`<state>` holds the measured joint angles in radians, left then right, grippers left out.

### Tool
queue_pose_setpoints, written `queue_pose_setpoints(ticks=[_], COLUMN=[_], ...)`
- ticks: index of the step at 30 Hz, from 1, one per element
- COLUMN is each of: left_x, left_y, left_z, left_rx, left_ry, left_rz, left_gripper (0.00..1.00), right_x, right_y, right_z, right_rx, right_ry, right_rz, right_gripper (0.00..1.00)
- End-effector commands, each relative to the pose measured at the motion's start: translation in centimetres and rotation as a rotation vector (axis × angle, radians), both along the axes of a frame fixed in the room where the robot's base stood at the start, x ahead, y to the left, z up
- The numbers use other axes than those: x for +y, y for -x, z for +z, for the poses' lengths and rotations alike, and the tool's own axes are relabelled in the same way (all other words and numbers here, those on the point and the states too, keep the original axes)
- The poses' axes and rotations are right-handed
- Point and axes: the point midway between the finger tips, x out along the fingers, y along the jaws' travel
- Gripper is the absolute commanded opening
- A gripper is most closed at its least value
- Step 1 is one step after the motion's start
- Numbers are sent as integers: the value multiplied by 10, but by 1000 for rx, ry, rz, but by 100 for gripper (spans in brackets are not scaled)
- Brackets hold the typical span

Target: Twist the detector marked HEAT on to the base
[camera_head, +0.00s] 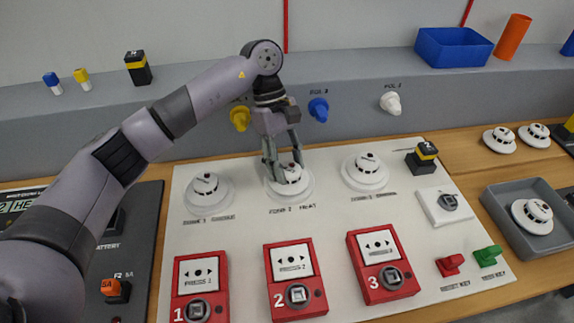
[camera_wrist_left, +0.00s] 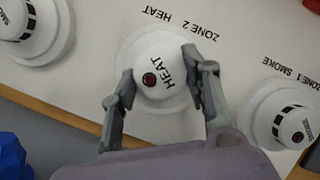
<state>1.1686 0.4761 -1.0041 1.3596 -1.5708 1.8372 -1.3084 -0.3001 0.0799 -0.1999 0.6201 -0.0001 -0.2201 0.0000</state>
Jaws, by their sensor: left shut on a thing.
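My left gripper (camera_head: 284,163) comes down from above and is shut on the detector, with one finger on each side in the wrist view (camera_wrist_left: 158,68). The HEAT lettering is tilted relative to the panel label. Whether the detector is locked on the base cannot be told. My right gripper is not in view.
Smoke detectors stand on the zone 1 (camera_head: 208,192) and zone 3 (camera_head: 365,170) bases at either side. Red call points (camera_head: 292,283) line the panel front. A grey tray (camera_head: 510,243) with another detector (camera_head: 533,214) is at the right. Coloured knobs (camera_head: 318,108) jut from the wall behind.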

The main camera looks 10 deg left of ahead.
Motion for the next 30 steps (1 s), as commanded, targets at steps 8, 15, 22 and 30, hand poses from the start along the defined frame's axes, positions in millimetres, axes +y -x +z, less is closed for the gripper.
queue_pose_setpoints(ticks=[8, 15, 22, 30], left_x=[0, 0, 0, 0], left_y=[0, 0, 0, 0], left_z=[0, 0, 0, 0], left_rx=[0, 0, 0, 0], left_ry=[1, 1, 1, 1], left_rz=[-11, -11, -11, -10], left_gripper=[0, 46, 61, 66], right_x=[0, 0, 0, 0], right_y=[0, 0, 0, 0], right_z=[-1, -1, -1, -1], right_rx=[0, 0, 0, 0], right_ry=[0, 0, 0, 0], right_rz=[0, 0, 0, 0], right_gripper=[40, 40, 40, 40])
